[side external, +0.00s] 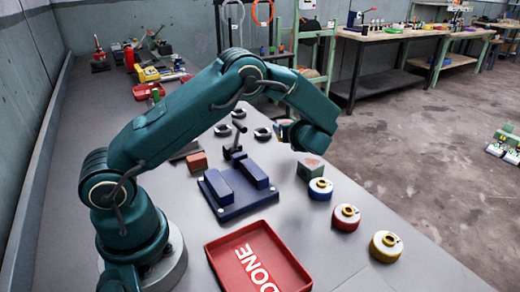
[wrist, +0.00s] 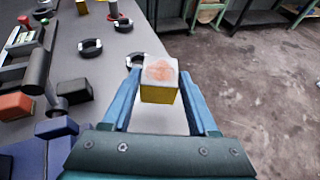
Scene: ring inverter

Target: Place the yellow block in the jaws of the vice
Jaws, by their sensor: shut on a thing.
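The yellow block (wrist: 160,95) has yellow sides and a pale top with an orange-pink patch. My gripper (wrist: 160,82) is shut on it, with one blue finger on each side. In the side external view my gripper (side external: 284,130) is above the table, beyond and to the right of the vice, and mostly hides the block. The blue vice (side external: 237,190) stands on the table, with a gap between its two jaws and a dark handle at its far end. Part of the vice also shows at the left of the wrist view (wrist: 58,128).
A greenish block (side external: 310,170) stands below and right of my gripper. A red-brown block (side external: 197,161) is left of the vice. Blue, red (side external: 346,217) and yellow rings line the right edge. A red DONE tray (side external: 225,262) is in front. Several dark rings (side external: 222,129) lie beyond.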

